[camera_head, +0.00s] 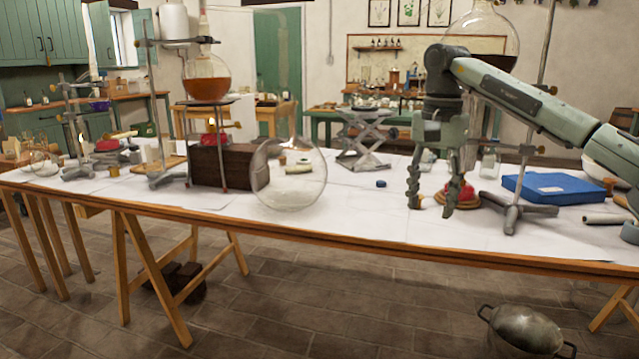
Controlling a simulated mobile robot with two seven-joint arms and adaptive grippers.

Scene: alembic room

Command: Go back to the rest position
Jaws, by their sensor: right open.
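My right gripper (430,199) hangs fingers down over the right half of the table (350,225), its arm coming in from the right edge. Its two fingers are apart and nothing shows between them. A red-based burner (461,192) stands just behind and to the right of the fingertips, partly hidden by them. I cannot tell whether the fingers touch the table. My left gripper is not in view.
A large clear round flask (288,174) sits near the table's front edge. A flask of orange liquid (206,78) stands above a dark wooden box (222,167). A blue box (557,188) and a stand base (517,211) lie right of the gripper. A metal pot (524,331) is on the floor.

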